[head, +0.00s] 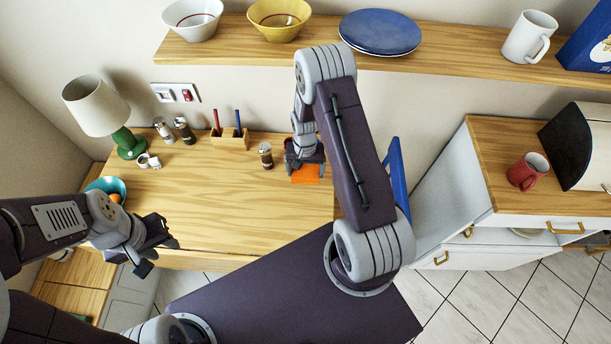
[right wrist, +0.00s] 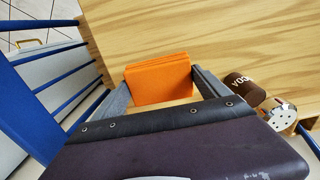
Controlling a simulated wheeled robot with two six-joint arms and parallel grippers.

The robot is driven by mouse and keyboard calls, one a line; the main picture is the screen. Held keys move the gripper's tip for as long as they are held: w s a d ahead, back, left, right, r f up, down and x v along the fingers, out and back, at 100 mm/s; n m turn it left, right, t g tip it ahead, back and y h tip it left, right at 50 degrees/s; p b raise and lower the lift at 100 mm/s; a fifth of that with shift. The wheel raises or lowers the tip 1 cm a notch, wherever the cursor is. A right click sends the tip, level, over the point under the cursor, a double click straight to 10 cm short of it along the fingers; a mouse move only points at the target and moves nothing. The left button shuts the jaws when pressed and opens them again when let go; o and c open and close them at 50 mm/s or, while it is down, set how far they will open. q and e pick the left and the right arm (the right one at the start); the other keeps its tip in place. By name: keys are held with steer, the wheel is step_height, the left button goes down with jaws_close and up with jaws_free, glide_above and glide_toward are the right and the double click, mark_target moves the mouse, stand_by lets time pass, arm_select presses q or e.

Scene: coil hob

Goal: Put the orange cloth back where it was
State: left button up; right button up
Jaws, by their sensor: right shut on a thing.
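The orange cloth (head: 306,174) is at the right end of the wooden table, under my right gripper (head: 305,162). In the right wrist view the folded orange cloth (right wrist: 158,80) sits between the two fingers of my right gripper (right wrist: 160,88), which is shut on it. I cannot tell whether the cloth touches the tabletop. My right gripper hides part of it in the head view. My left gripper (head: 158,255) is open and empty, at the table's front left edge.
A small jar (head: 265,155) stands just left of the cloth. A pen holder (head: 230,139), two shakers, a green lamp (head: 125,142) and a teal bowl (head: 108,187) are further left. A blue chair (head: 396,185) stands at the table's right. The table's middle is clear.

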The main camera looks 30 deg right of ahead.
mark_target(306, 177)
step_height(306, 177, down, 4)
steer(key=shift+f, duration=0.1)
steer(key=o, duration=1.3)
step_height(306, 177, up, 12)
steer(key=shift+r, duration=0.25)
steer(key=s+a+r+n+t, duration=0.1)
steer(key=s+a+r+n, duration=0.5)
steer(key=s+r, duration=0.4)
steer(key=s+a, duration=0.1)
steer(key=s, duration=0.1)
steer(key=shift+s+a+r, duration=0.15)
steer(key=shift+s+a, duration=0.05)
steer(key=shift+s, duration=0.1)
